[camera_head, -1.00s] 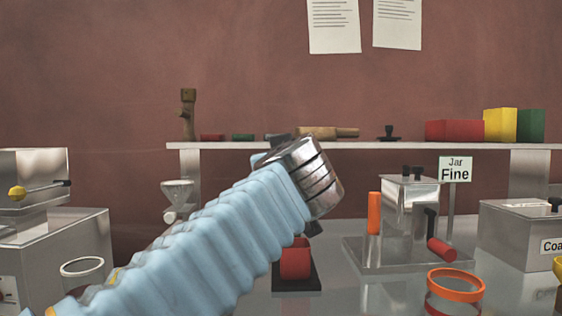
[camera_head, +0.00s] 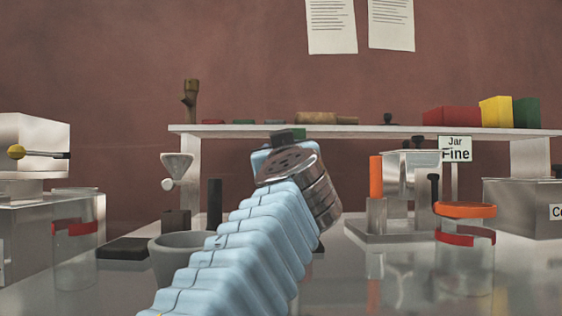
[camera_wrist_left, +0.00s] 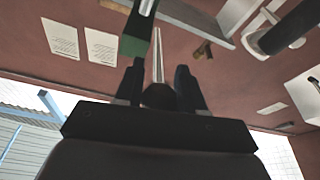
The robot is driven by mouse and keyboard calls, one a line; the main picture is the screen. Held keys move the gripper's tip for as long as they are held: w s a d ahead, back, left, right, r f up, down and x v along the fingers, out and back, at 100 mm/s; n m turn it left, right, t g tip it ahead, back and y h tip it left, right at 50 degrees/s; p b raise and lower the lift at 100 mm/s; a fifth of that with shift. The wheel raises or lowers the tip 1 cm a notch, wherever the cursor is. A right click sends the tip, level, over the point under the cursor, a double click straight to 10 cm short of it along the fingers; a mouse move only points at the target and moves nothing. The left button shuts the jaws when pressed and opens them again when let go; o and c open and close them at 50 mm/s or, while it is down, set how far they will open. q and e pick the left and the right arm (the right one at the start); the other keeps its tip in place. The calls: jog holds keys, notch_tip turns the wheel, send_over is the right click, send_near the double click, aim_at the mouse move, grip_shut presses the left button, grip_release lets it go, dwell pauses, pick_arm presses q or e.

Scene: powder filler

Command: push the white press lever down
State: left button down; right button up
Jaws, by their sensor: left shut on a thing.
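My left arm in its pale blue ribbed sleeve rises through the middle of the head view, ending in a metal wrist. That wrist mostly hides my left gripper there. I cannot pick out the white press lever for certain. A white funnel (camera_head: 177,165) with a small white knob below stands left of the wrist. My right gripper is in neither view.
At right stand an orange-rimmed jar (camera_head: 465,211), a metal press-like device (camera_head: 385,235) and a "Jar Fine" sign (camera_head: 454,149). A shelf (camera_head: 215,131) runs behind.

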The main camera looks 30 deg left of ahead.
pick_arm(q)
jog(key=shift+w+a+f+b, duration=0.2)
jog(key=shift+f+b, duration=0.25)
jog(key=shift+f, duration=0.2)
jog(key=shift+w+a+f+b, duration=0.1)
jog(key=shift+w+f+b, duration=0.15)
jog(key=shift+f+b, duration=0.35)
jog(key=shift+w+a+f+b, duration=0.1)
jog(key=shift+w+f+b, duration=0.2)
jog(key=shift+f, duration=0.4)
jog(key=shift+s, duration=0.1)
jog(key=c, duration=1.1)
grip_release()
jog(key=shift+o, duration=1.2)
jog(key=shift+w+f, duration=0.1)
jog(key=shift+w, duration=0.1)
jog(key=shift+o, duration=0.4)
jog(key=shift+s, duration=0.1)
jog(key=b+v, duration=0.1)
jog(key=v, duration=0.6)
jog(key=shift+s+b, duration=0.2)
jog(key=shift+b, duration=0.15)
jog(key=shift+d, duration=0.1)
